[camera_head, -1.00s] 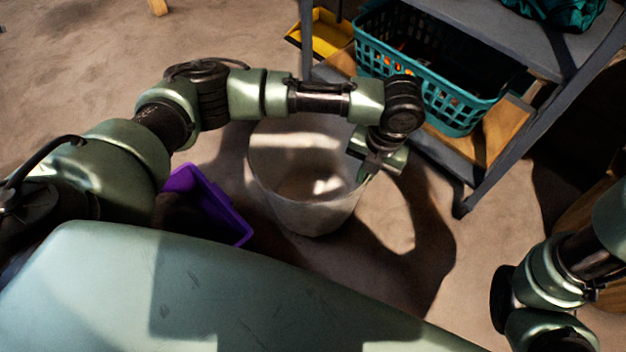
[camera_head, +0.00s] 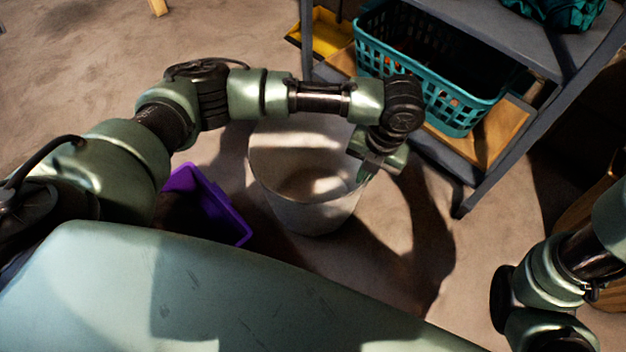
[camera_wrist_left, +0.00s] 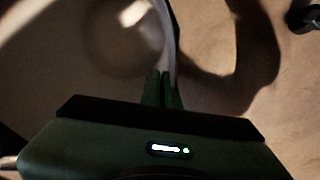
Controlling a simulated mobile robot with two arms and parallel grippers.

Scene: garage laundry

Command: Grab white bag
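The white bag (camera_head: 312,214) looks like a round, open-topped, pale container and stands upright on the floor in the head view. My left gripper (camera_head: 366,172) is at its right rim, pointing down. In the left wrist view the bag's pale inside (camera_wrist_left: 85,60) fills the left side, and its rim runs down to the fingers. The two fingers of my left gripper (camera_wrist_left: 162,88) are close together there, pinching the rim. The fingertips are partly hidden in the head view. My right arm shows at the lower right of the head view, but its gripper is out of view.
A purple bin (camera_head: 208,205) stands left of the bag. A grey shelf (camera_head: 483,28) at the upper right holds a teal basket (camera_head: 452,108), with a yellow tray (camera_head: 331,36) beside it.

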